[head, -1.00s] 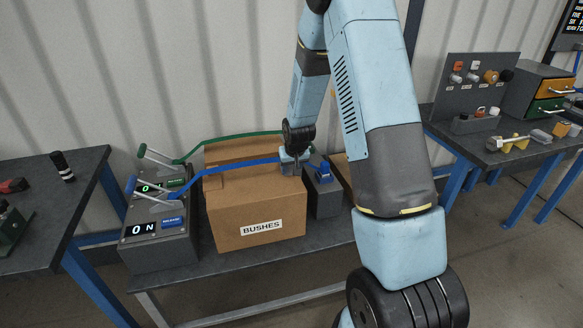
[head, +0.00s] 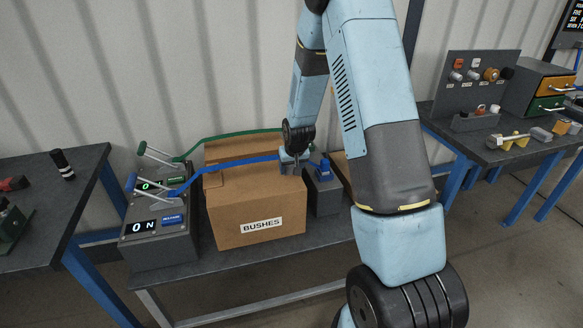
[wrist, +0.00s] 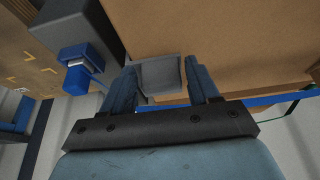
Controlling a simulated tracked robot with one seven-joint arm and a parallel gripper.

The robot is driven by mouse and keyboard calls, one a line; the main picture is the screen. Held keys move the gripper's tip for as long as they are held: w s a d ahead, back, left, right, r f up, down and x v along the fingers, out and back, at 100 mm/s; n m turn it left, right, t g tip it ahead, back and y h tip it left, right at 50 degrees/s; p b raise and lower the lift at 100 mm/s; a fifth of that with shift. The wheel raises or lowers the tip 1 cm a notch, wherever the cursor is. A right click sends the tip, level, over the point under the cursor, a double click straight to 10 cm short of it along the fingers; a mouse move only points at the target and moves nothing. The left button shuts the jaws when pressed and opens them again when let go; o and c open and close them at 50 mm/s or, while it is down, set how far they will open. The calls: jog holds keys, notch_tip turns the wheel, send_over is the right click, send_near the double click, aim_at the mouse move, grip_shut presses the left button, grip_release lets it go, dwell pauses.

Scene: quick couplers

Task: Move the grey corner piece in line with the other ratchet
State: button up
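The grey corner piece (wrist: 160,74) sits at the top edge of the cardboard box marked BUSHES (head: 258,211), under the blue strap (head: 235,164). My gripper (head: 291,165) is at the right end of the box top. In the wrist view my gripper (wrist: 163,80) has one finger on each side of the grey piece, and it looks shut on it; any small gap is hard to see. The blue ratchet (head: 172,192) and green ratchet (head: 165,162) are on the grey unit left of the box. A second corner piece is not clearly visible.
A green strap (head: 235,135) crosses the box behind the blue one. A grey block with a blue strap fitting (head: 323,185) stands right of the box. Side benches stand at left (head: 40,225) and right (head: 480,150).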

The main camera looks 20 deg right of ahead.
jog(key=shift+o, duration=1.2)
jog(key=v, duration=1.3)
jog(key=shift+r, duration=0.3)
jog(key=shift+s+r, duration=0.1)
jog(key=s+r, duration=1.5)
jog(key=r, duration=0.2)
jog(key=s+r, duration=0.2)
jog(key=s, duration=0.6)
jog(key=s+r+t, duration=0.1)
jog(key=s+r, duration=0.2)
jog(key=s, duration=0.5)
jog(key=shift+s+r, duration=0.3)
jog(key=shift+s, duration=0.05)
